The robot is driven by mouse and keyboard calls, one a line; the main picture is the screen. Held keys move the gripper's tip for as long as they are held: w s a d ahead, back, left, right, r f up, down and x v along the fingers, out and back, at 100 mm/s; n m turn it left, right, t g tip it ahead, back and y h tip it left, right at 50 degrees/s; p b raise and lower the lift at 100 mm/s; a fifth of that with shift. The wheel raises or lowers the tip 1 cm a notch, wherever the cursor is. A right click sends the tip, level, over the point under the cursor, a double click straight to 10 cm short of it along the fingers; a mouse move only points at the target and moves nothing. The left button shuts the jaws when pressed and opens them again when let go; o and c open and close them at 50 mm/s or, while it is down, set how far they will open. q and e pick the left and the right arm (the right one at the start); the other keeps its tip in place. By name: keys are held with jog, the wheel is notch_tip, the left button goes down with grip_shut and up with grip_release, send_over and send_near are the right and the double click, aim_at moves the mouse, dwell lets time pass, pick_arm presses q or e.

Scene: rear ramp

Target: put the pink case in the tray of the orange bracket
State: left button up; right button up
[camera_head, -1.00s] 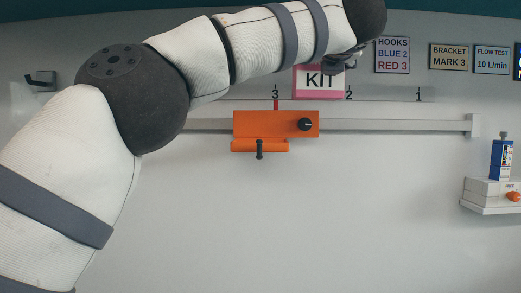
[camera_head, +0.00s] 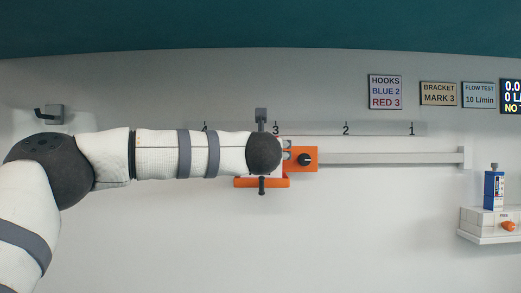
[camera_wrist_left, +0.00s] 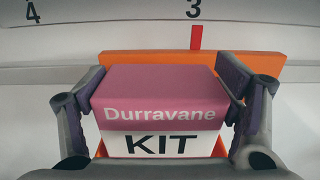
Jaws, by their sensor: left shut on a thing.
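The pink case (camera_wrist_left: 160,92) has a pink top with "Durravane" and a white front with "KIT". My left gripper (camera_wrist_left: 162,97) is shut on it, one finger on each side. The orange bracket (camera_wrist_left: 265,62) stands just behind the case in the left wrist view. In the head view the bracket (camera_head: 311,153) sits on the rail near mark 3, partly hidden by my left wrist. Its orange tray (camera_head: 278,184) shows below my wrist. Orange edges show beside the case's lower corners; I cannot tell whether the case touches the tray. My right gripper is not in view.
A grey rail (camera_head: 400,157) runs right from the bracket. A black knob (camera_head: 305,160) is on the bracket's front. A blue device (camera_head: 494,188) stands on a white shelf (camera_head: 490,238) at right. Signs (camera_head: 385,92) hang above. The wall below the rail is clear.

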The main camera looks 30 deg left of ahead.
pick_arm(q)
jog(key=o, duration=1.6)
jog(key=shift+c, duration=0.2)
jog(key=shift+s, duration=0.1)
